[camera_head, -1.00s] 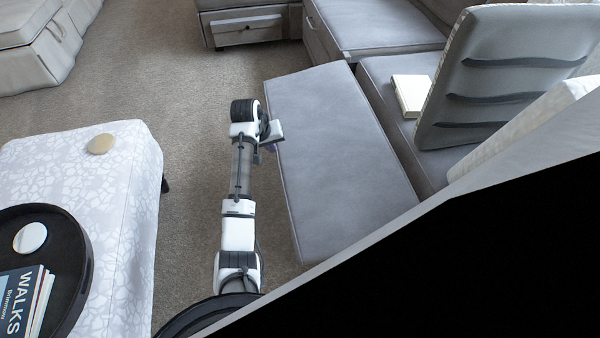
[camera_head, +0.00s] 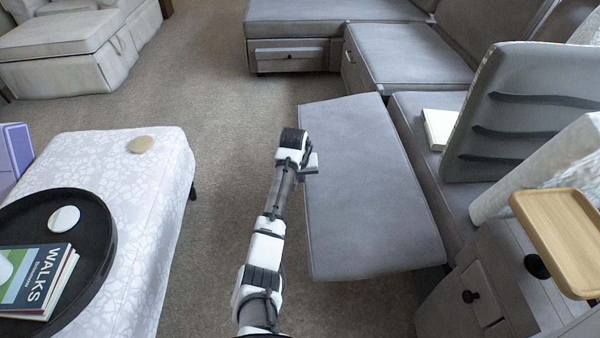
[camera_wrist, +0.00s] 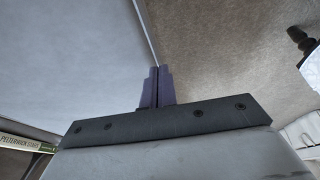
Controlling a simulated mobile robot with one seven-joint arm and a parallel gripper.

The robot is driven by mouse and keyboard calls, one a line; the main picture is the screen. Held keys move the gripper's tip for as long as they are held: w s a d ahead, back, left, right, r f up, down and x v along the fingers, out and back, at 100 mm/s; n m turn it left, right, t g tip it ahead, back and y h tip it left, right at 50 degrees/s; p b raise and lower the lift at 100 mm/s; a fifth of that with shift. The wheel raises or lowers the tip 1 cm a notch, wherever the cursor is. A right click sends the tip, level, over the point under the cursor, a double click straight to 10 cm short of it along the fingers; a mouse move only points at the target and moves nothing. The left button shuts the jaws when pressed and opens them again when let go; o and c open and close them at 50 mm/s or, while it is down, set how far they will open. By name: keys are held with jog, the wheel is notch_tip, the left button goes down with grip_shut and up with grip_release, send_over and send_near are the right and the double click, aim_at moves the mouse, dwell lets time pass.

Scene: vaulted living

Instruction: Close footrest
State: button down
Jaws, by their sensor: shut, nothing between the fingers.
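The footrest (camera_head: 365,190) is a flat grey upholstered panel pulled out from the front of the grey sofa, level with its seat. My gripper (camera_head: 309,165) is at the footrest's left edge, on the side away from the sofa. In the wrist view the dark purple fingers (camera_wrist: 157,87) are shut together with nothing between them. They lie along the edge of the footrest (camera_wrist: 70,60), which fills the left of that view. Whether they touch it is unclear.
A white patterned ottoman (camera_head: 150,200) with a black round tray (camera_head: 98,262) stands to the left. Carpet (camera_head: 220,130) is clear between it and the footrest. A wooden tray (camera_head: 560,235) and drawers (camera_head: 500,290) are at right. A book (camera_head: 440,128) lies on the sofa.

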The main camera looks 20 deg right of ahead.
aim_at(305, 185)
jog(key=shift+d+f+b, duration=0.2)
jog(key=shift+d+f, duration=0.05)
jog(key=shift+f, duration=0.65)
jog(key=shift+d+f+b, duration=0.15)
jog(key=shift+d+f, duration=0.15)
jog(key=shift+f, duration=0.55)
jog(key=shift+d+f+b, duration=0.2)
jog(key=shift+d+f, duration=0.05)
jog(key=shift+f, duration=0.65)
jog(key=shift+s, duration=0.1)
